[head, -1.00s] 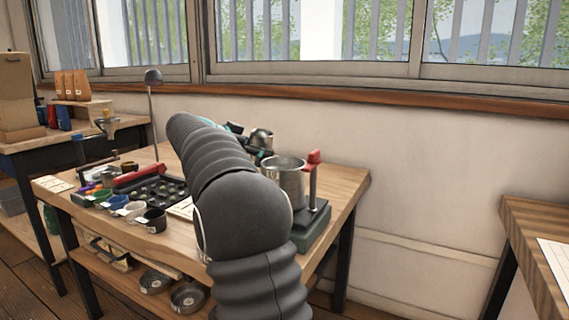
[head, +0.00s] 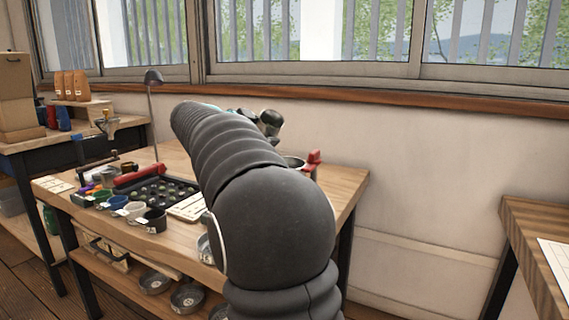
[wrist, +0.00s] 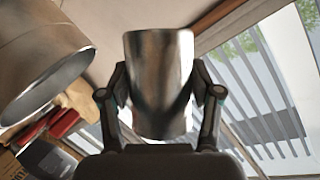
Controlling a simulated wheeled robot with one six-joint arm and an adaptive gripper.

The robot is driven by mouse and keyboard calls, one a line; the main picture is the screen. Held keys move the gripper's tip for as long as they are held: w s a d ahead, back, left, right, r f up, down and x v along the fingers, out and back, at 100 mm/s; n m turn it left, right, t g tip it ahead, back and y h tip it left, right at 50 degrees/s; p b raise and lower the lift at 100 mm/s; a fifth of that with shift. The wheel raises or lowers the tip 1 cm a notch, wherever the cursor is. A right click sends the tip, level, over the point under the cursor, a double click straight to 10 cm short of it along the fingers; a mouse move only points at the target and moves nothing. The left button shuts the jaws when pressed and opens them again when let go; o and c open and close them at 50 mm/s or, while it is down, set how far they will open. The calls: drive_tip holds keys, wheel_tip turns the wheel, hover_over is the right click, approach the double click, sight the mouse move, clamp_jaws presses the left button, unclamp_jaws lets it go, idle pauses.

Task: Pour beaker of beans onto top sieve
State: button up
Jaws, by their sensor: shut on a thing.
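My gripper (wrist: 160,92) is shut on a shiny metal beaker (wrist: 158,65), one finger on each side, in the wrist view. The beaker's contents are not visible. In the head view the beaker (head: 270,118) shows small and dark beyond my arm, above the bench. The top sieve (wrist: 45,62) is a wide metal cylinder at the left of the wrist view, apart from the beaker. In the head view only a bit of the sieve's rim (head: 294,162) shows, by a red clamp piece (head: 313,160); my arm hides the rest.
The wooden bench (head: 340,180) carries a dark bean tray (head: 165,190), several coloured cups (head: 118,203) and a pale card (head: 187,207) left of my arm. Another table (head: 535,215) is at the right.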

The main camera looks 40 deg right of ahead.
sight(268, 130)
drive_tip(key=shift+s+f+m+t, duration=0.2)
drive_tip(key=shift+f+m+t, duration=0.15)
drive_tip(key=shift+m, duration=0.15)
drive_tip(key=shift+w+r+m+t+h, duration=0.1)
drive_tip(key=shift+r+m+t+h, duration=0.25)
drive_tip(key=shift+r+m+h, duration=0.25)
drive_tip(key=shift+f+m, duration=0.5)
drive_tip(key=shift+m, duration=0.2)
drive_tip(key=shift+r+m+h+b, duration=0.2)
drive_tip(key=shift+m+h+b, duration=0.1)
drive_tip(key=shift+m, duration=0.3)
drive_tip(key=shift+r+t, duration=0.15)
drive_tip(key=shift+t, duration=0.25)
drive_tip(key=shift+s+a+r+m+h+b, duration=0.15)
drive_tip(key=shift+s+m+b, duration=0.2)
drive_tip(key=shift+b, duration=0.55)
drive_tip(key=shift+s+d+r+m+h+b, duration=0.1)
drive_tip(key=shift+s+m+b, duration=0.15)
drive_tip(key=shift+b, duration=0.7)
drive_tip(key=shift+s+a+r+m+h+b, duration=0.15)
drive_tip(key=shift+s+m+b, duration=0.2)
drive_tip(key=shift+b, duration=0.55)
drive_tip(key=shift+s+f+m+h+b, duration=0.1)
drive_tip(key=shift+f+m+h+b, duration=0.55)
drive_tip(key=shift+b, duration=1.2)
